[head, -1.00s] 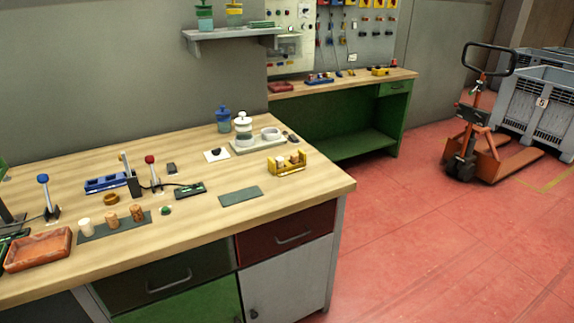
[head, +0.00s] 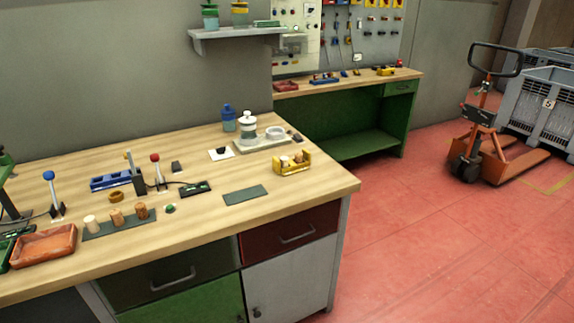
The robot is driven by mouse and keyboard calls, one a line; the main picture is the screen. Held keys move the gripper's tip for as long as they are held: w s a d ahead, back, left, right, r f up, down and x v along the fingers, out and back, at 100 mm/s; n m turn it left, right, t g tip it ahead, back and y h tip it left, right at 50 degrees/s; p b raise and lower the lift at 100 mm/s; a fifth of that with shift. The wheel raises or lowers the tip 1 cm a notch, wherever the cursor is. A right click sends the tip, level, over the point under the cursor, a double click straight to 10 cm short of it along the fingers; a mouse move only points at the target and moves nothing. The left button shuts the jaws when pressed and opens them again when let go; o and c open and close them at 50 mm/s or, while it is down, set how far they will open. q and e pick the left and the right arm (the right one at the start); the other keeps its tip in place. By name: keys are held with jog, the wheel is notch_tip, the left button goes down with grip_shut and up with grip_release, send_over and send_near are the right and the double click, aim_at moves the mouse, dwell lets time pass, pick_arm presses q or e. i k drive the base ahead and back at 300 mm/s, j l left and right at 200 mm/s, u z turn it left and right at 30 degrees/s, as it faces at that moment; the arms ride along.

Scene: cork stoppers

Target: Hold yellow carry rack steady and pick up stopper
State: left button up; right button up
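The yellow carry rack (head: 292,168) stands on the right part of the wooden workbench, near its right edge, with light brown cork stoppers (head: 299,157) in it. Three more upright stoppers stand in a row on a dark mat at the left: a pale one (head: 92,224), a tan one (head: 117,217) and a brown one (head: 141,211). Neither of my grippers shows in the head view.
A bare green-grey mat (head: 245,195) lies in front of the rack. An orange tray (head: 43,245), a blue rack (head: 110,181) and joystick-like levers (head: 155,170) stand at the left. A tray with white jars (head: 262,146) is behind. A pallet truck (head: 485,140) stands on the red floor.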

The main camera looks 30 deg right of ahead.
aim_at(283, 160)
jog(key=i+l, duration=0.2)
jog(key=i, duration=0.25)
jog(key=i+l, duration=0.2)
jog(key=i, duration=0.25)
